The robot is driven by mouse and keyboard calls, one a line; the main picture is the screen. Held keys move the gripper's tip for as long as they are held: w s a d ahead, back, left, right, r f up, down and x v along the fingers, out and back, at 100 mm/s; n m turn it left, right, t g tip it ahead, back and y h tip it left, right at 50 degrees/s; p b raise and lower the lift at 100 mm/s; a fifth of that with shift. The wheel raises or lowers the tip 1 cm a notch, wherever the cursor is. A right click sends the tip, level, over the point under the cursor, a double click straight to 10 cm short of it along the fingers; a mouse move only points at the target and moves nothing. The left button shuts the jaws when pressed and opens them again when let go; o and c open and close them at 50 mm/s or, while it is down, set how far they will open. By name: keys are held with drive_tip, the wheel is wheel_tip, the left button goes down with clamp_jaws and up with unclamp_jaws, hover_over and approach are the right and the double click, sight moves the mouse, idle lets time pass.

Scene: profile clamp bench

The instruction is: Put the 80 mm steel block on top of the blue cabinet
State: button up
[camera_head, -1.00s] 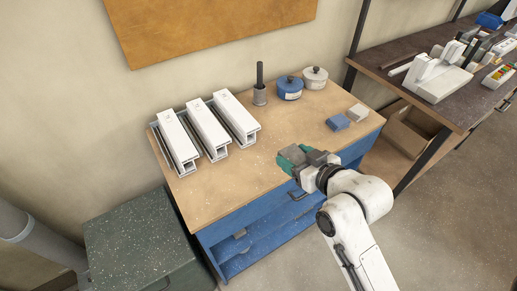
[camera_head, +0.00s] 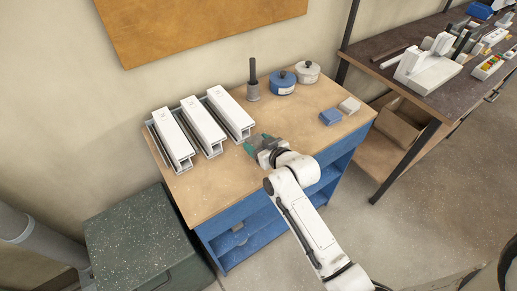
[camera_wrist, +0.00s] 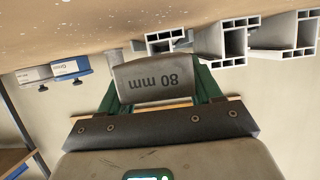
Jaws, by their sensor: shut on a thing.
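The 80 mm steel block (camera_wrist: 152,80) is a dark grey block marked "80 mm", upside down in the wrist view. My gripper (camera_wrist: 153,95) is shut on it, with one green finger at each side. In the head view my gripper (camera_head: 257,144) is above the wooden top, right of the white profiles. The block cannot be made out there. The blue cabinet (camera_head: 220,185) has a light wooden top and open blue shelves below. The gap between the block and the top is hard to judge.
Three white profiles (camera_head: 203,127) stand at the top's left. The top's front left is clear. A green cabinet (camera_head: 145,235) stands left.

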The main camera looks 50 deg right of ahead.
drive_tip(key=shift+f, duration=1.45)
drive_tip(key=shift+f, duration=0.1)
drive_tip(key=o, duration=1.4)
drive_tip(key=shift+f, duration=0.1)
drive_tip(key=shift+o, duration=0.2)
